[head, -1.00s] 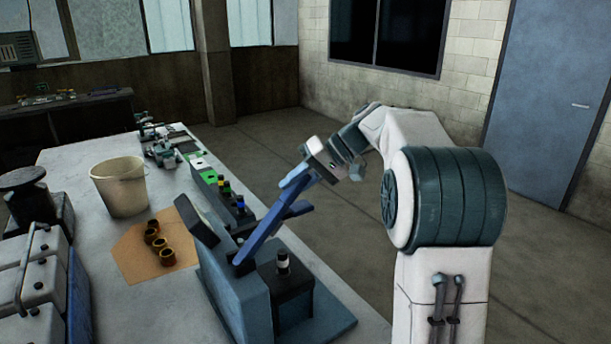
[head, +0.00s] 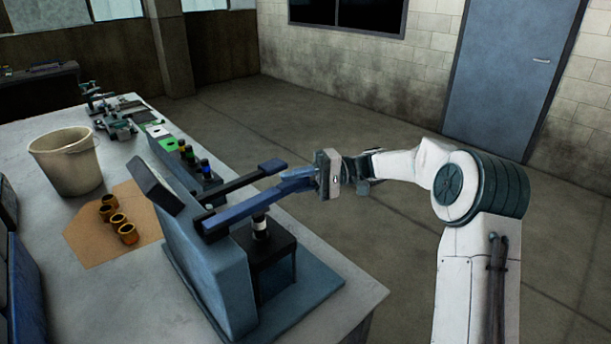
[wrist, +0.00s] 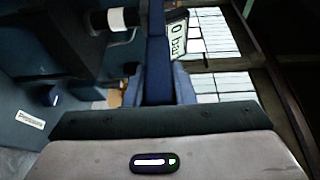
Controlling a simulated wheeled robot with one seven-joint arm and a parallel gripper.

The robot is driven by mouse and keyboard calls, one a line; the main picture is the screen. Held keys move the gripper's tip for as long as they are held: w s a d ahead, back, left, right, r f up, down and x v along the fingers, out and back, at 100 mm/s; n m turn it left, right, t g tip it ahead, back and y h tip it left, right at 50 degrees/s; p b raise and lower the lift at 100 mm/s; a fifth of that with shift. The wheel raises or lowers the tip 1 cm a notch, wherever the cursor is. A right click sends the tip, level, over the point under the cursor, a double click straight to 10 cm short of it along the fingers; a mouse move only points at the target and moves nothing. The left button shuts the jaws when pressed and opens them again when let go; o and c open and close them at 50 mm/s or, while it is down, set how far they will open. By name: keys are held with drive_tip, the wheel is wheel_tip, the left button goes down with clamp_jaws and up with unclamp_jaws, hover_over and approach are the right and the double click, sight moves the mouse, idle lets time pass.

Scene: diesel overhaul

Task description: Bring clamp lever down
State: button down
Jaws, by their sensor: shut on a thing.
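The blue clamp lever (head: 245,208) runs from the blue upright of the test fixture (head: 208,275) out to the right, tilted slightly upward. My gripper (head: 318,180) is shut on its outer end. Below the lever, a dark cylinder with a white band (head: 261,228) stands upright on a black block (head: 268,258). A gap shows between lever and block.
A black bar (head: 240,182) sticks out behind the lever. Several brass bushings (head: 118,221) lie on brown card (head: 85,240), left of the fixture. A cream bucket (head: 68,165) stands behind them. A "0 bar" display (wrist: 180,35) shows in the wrist view. Floor right of the bench is clear.

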drive_tip(key=shift+s+f, duration=0.1)
drive_tip(key=shift+f, duration=0.35)
drive_tip(key=c, duration=1.2)
unclamp_jaws()
drive_tip(key=shift+a, duration=0.15)
drive_tip(key=shift+d, duration=0.2)
drive_tip(key=b+v, duration=0.2)
drive_tip(key=v, duration=1.1)
drive_tip(key=shift+w+d+f, duration=0.2)
drive_tip(key=shift+d+f, duration=0.05)
